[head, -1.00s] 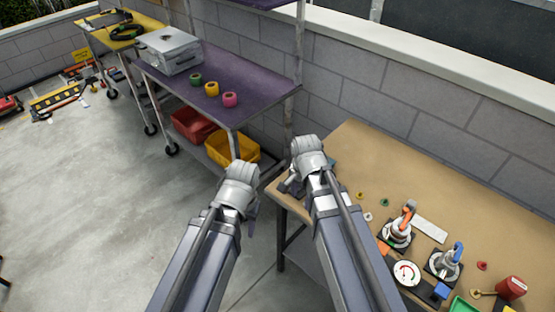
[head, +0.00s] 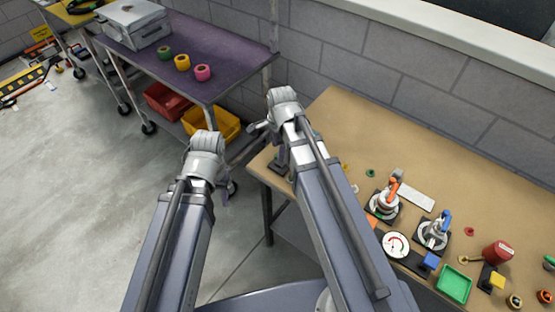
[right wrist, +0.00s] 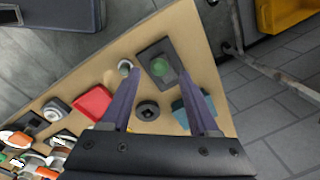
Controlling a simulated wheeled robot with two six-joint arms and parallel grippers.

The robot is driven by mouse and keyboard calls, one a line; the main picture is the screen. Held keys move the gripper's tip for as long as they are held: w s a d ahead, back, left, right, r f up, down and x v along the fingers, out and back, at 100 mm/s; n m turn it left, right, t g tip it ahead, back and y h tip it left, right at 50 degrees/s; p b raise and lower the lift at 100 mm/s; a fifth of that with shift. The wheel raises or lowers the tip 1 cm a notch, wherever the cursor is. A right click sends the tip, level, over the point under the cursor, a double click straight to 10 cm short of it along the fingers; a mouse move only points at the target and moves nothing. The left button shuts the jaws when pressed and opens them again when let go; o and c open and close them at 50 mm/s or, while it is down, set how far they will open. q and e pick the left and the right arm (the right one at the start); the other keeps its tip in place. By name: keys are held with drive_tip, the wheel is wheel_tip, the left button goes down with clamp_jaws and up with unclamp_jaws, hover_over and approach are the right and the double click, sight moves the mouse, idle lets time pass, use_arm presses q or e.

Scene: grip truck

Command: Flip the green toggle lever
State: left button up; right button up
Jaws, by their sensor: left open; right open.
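A dark rectangular base with a round green top (right wrist: 160,66) lies on the tan table between my right fingers in the right wrist view. It looks like the green toggle lever seen end-on; its tilt cannot be told. In the head view my right wrist and arm mostly hide that spot. My right gripper (right wrist: 161,82) is open and empty, pointing down over the table's left end; it also shows in the head view (head: 262,127). My left gripper (head: 221,194) is over the floor left of the table, mostly hidden behind its wrist, with nothing seen in it.
An orange-lever device (head: 384,203), a blue-lever device (head: 433,235), a gauge (head: 396,245), a green tray (head: 454,284) and a red can (head: 497,252) stand on the table (head: 440,170). A purple-topped cart (head: 228,68) stands behind left. The table's back is clear.

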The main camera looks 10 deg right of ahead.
drive_tip(key=f+b, duration=0.2)
drive_tip(key=f, duration=0.1)
drive_tip(key=f+b, duration=0.2)
drive_tip(key=shift+w, duration=0.25)
drive_tip(key=shift+c, duration=0.3)
clamp_jaws()
idle(0.9)
